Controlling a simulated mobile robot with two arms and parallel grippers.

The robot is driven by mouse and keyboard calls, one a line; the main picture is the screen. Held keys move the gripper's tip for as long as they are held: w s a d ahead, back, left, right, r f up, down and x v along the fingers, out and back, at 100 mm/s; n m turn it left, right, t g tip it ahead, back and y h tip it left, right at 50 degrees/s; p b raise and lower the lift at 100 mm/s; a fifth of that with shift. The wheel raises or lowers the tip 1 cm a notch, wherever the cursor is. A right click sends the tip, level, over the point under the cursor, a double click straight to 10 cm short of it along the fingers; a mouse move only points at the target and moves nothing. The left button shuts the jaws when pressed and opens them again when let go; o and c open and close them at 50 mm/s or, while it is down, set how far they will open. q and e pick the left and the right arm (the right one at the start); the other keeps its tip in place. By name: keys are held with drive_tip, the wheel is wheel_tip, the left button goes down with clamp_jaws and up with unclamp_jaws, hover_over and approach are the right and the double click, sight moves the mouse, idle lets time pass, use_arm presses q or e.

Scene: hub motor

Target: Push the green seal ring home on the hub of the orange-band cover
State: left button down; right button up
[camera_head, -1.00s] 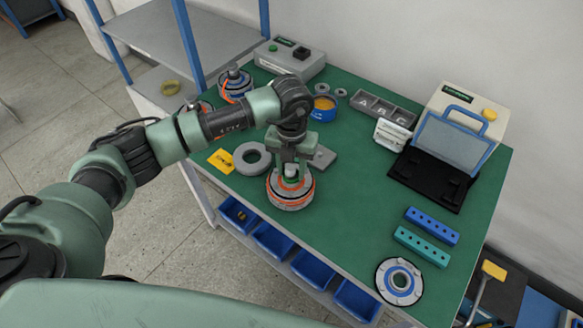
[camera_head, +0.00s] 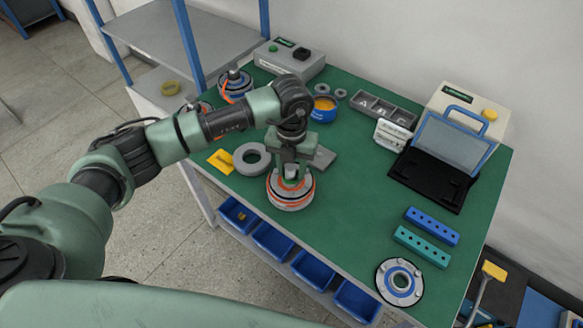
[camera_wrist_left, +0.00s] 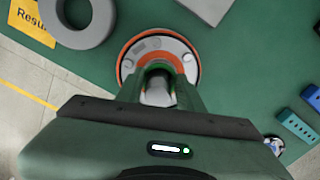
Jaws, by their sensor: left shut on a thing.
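The orange-band cover (camera_head: 291,197) stands on the green mat near the bench's front edge, and it also shows in the left wrist view (camera_wrist_left: 128,62). My left gripper (camera_head: 291,178) points down over its middle, fingers on either side of the pale hub (camera_wrist_left: 159,90). The green seal ring (camera_wrist_left: 156,68) shows as a thin green arc around the hub, between the fingers. The gripper is shut on this ring. The fingers hide most of the ring, so I cannot tell whether it sits fully down. My right gripper is not in view.
A grey ring (camera_head: 252,158) and a yellow card (camera_head: 221,161) lie left of the cover. A blue-ringed cover (camera_head: 399,282) and two block strips (camera_head: 422,246) lie to the right. A black-based stand (camera_head: 430,180) is behind. The mat right of the cover is clear.

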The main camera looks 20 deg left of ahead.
use_arm(q)
drive_tip(key=c, duration=0.8)
unclamp_jaws()
drive_tip(key=shift+s+f, duration=0.2)
drive_tip(key=shift+f, duration=0.1)
wheel_tip(320, 180, up, 7)
drive_tip(key=shift+w+f+b, duration=0.1)
drive_tip(key=shift+w+b, duration=0.05)
drive_tip(key=shift+b, duration=0.65)
drive_tip(key=shift+r, duration=0.7)
